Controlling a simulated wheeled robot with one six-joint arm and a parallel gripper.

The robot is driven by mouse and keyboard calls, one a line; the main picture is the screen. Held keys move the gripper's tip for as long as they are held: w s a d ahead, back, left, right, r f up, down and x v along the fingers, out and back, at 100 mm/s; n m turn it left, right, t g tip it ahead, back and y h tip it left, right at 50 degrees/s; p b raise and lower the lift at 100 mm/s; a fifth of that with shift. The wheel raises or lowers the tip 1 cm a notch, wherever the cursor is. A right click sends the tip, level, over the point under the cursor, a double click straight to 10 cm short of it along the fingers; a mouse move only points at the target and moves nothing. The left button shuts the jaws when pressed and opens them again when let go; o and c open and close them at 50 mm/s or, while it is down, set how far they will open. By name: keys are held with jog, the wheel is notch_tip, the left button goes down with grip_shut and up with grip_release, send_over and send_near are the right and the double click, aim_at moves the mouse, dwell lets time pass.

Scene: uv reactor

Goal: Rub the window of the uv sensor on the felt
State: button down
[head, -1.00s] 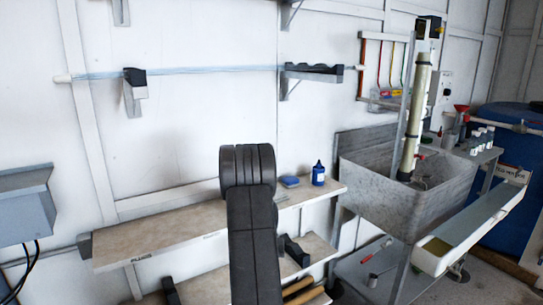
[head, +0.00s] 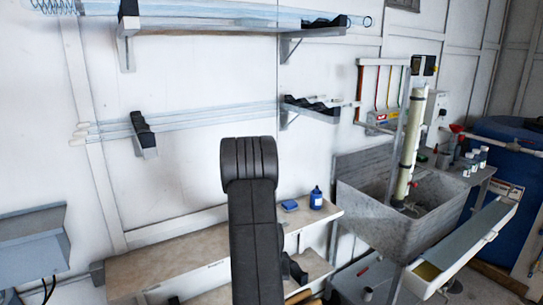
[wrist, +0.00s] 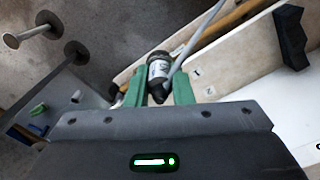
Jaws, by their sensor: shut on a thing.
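My gripper (wrist: 159,90) shows in the wrist view with two green fingers. It is shut on a short dark cylinder with a white printed label, which looks like the uv sensor (wrist: 158,68). A cable or grey rod appears beside its upper right. The sensor's window cannot be made out. In the head view my dark arm link stands in the middle, and the gripper and sensor are not seen there.
The pale bench (head: 165,262) runs along the wall, with a lower shelf under it. A grey stone sink (head: 385,208) with an upright tube (head: 409,140) and a long trough (head: 465,245) stand at right. Racks (head: 312,108) hold glass tubes above. A grey box (head: 30,245) is at left.

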notch_tip(320, 180, up, 18)
jog(key=s+p, duration=0.2)
jog(key=p, duration=0.9)
jog(key=shift+f, duration=0.1)
